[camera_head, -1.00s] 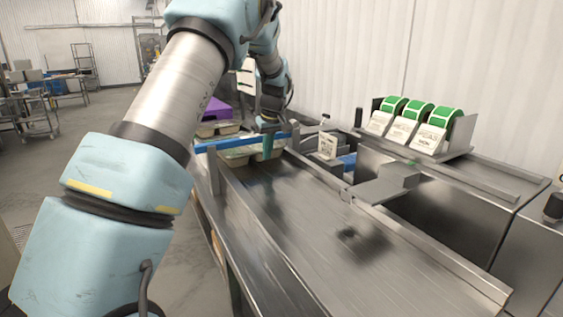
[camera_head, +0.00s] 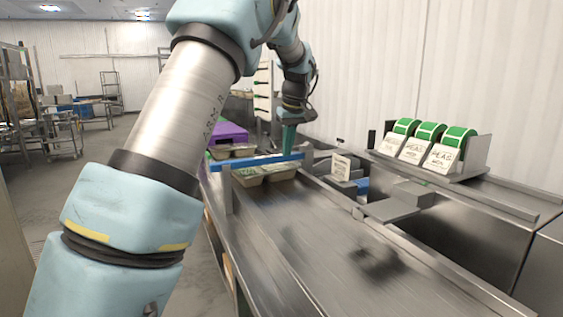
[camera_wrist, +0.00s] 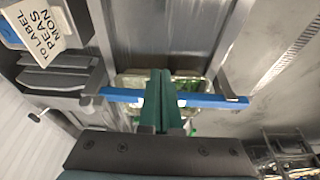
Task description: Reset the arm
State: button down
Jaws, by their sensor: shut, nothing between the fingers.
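My gripper (camera_head: 289,146) hangs at the far end of the steel conveyor (camera_head: 330,260), over the blue bar (camera_head: 262,161) that spans it. Its teal fingers are together with nothing between them; they also show closed in the wrist view (camera_wrist: 161,80). My blue and grey arm reaches across the left of the head view. Food trays (camera_head: 262,176) sit under and beside the bar. In the wrist view a tray (camera_wrist: 190,88) lies below the fingers, partly hidden by them.
A rack of green label rolls (camera_head: 428,140) stands on the steel counter at right. A small card (camera_head: 341,166) stands beside the conveyor. A purple box (camera_head: 228,133) and more trays (camera_head: 232,151) are at the far left. The near conveyor is bare.

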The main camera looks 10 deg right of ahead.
jog(key=s+a+f+m+g, duration=0.1)
jog(key=s+a+f, duration=0.2)
jog(key=s+a, duration=0.35)
jog(key=s+a+f, duration=0.3)
jog(key=a+f, duration=0.1)
jog(key=a, duration=0.5)
jog(key=s+a+f+m+g, duration=0.1)
jog(key=s+a+f, duration=0.2)
jog(key=s+a, duration=0.3)
jog(key=s+a+f+m, duration=0.1)
jog(key=s+a+f, duration=0.3)
jog(key=s, duration=0.6)
jog(key=a, duration=0.2)
jog(key=shift+a+h, duration=0.35)
jog(key=shift+h, duration=0.05)
jog(key=shift+w, duration=0.1)
